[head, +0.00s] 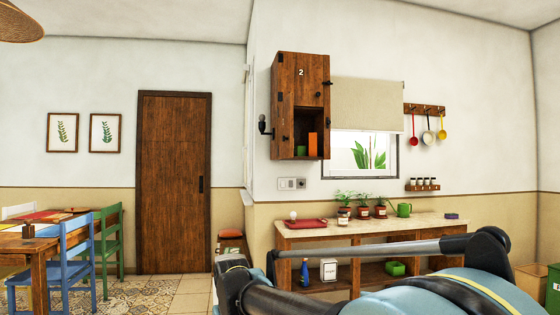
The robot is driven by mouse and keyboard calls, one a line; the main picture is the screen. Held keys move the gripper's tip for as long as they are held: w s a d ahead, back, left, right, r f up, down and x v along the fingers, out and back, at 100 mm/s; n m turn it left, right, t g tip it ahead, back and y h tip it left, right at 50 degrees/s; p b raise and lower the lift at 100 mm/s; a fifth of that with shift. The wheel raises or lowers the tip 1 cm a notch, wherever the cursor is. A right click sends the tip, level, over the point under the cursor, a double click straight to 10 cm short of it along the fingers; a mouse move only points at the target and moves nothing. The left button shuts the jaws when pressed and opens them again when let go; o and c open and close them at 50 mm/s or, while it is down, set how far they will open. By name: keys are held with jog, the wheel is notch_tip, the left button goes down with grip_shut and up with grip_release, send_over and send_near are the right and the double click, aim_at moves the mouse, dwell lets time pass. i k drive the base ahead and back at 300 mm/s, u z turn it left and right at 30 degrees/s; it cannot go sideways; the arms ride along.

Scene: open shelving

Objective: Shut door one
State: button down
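A brown wooden wall cabinet (284,85) hangs to the right of the room door. Its upper front carries the number 2. Below that is an open compartment (308,114), with a green item (302,150) and an orange item (312,144) in view. I see no door marked 1, and I cannot tell whether a swung-open door panel belongs to the open compartment. Parts of my arm fill the lower right foreground, below and in front of the cabinet. My gripper's fingertips do not show.
A counter (370,228) with open shelves below stands under the cabinet, bearing potted plants (363,207) and a green mug (404,210). A closed brown room door (172,185) is at the left. Chairs (64,262) and a table (40,245) stand far left. Tiled floor shows between.

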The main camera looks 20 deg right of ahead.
aim_at(285, 110)
jog(key=u, duration=0.05)
jog(key=i, duration=1)
jog(key=z, duration=0.05)
